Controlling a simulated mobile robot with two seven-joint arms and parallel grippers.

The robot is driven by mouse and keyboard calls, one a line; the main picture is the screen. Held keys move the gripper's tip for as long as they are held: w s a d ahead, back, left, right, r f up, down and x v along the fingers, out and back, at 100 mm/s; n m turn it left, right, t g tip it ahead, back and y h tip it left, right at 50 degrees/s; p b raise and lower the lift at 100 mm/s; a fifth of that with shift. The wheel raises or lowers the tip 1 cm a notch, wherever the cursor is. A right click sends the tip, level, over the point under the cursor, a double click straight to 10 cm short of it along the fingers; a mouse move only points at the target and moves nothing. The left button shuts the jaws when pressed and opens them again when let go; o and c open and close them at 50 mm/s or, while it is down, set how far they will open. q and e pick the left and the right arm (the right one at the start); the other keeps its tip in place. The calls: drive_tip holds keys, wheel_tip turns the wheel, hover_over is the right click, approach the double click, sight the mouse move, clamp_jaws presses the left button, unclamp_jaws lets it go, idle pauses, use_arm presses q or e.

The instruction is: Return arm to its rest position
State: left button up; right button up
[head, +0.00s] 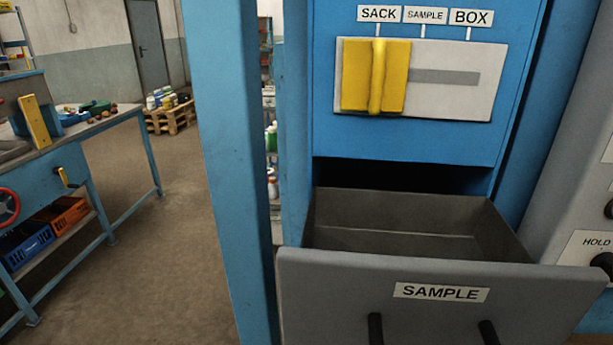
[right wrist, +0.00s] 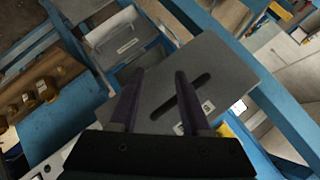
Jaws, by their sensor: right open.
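My right gripper (right wrist: 160,78) shows in the right wrist view with its two dark fingers apart and nothing between them. It is over a grey panel with a dark slot (right wrist: 181,96); I cannot tell the distance. Neither gripper is in the head view, and my left gripper is not seen at all.
In the head view, a grey SAMPLE drawer (head: 440,293) stands pulled out of a blue machine (head: 430,145), its visible inside empty. A yellow slider (head: 376,76) sits under the SACK label. A blue post (head: 232,150) stands left, then open floor (head: 165,250) and a workbench (head: 95,128).

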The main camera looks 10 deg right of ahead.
drive_tip(key=s+d+r+n+g+h, duration=0.1)
drive_tip(key=s+d+n+g+h, duration=0.2)
drive_tip(key=n+g, duration=0.5)
wheel_tip(320, 180, up, 20)
drive_tip(key=s+n+t+y+p, duration=0.1)
drive_tip(key=s+n+p, duration=0.1)
drive_tip(key=p, duration=1.8)
drive_tip(key=shift+r, duration=0.25)
